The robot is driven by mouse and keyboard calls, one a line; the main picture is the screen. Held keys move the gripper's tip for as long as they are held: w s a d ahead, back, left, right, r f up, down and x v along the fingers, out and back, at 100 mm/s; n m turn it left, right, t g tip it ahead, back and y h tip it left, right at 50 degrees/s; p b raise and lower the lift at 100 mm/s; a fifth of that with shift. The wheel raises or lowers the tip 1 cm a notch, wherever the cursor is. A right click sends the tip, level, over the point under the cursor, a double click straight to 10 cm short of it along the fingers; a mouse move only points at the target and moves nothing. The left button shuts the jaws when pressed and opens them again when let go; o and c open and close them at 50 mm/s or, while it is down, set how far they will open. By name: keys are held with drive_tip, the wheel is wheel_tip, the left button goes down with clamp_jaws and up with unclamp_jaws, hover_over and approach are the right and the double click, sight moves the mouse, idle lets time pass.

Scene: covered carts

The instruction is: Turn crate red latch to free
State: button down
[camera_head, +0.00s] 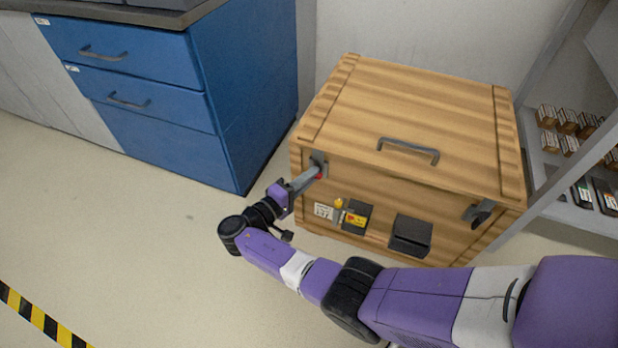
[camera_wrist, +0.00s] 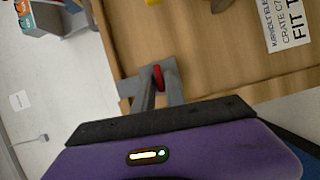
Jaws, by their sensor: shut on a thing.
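The wooden crate (camera_head: 420,115) stands on the floor with its lid down. The red latch (camera_head: 320,174) is at the upper left of its front face, on a grey metal plate. My gripper (camera_head: 313,175) reaches in from the left and is shut on the red latch. In the wrist view the red latch (camera_wrist: 158,78) shows at the tips of my gripper (camera_wrist: 154,84), in front of the grey plate. The fingers hide part of the latch, and its exact turn is hard to tell. A second, dark latch (camera_head: 479,212) sits at the right of the front face.
A grey handle (camera_head: 408,149) is on the lid. Labels and a dark box (camera_head: 410,235) are on the crate's front. A blue cabinet (camera_head: 160,100) stands close on the left, a shelf (camera_head: 570,205) on the right. The floor in front is clear.

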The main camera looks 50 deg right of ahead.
drive_tip(key=shift+d, duration=0.3)
drive_tip(key=c, duration=1.5)
unclamp_jaws()
drive_tip(key=shift+a, duration=0.1)
drive_tip(key=shift+w+a+r, duration=0.1)
drive_tip(key=shift+a, duration=1.85)
drive_tip(key=shift+w+a, duration=0.1)
drive_tip(key=shift+a, duration=1.8)
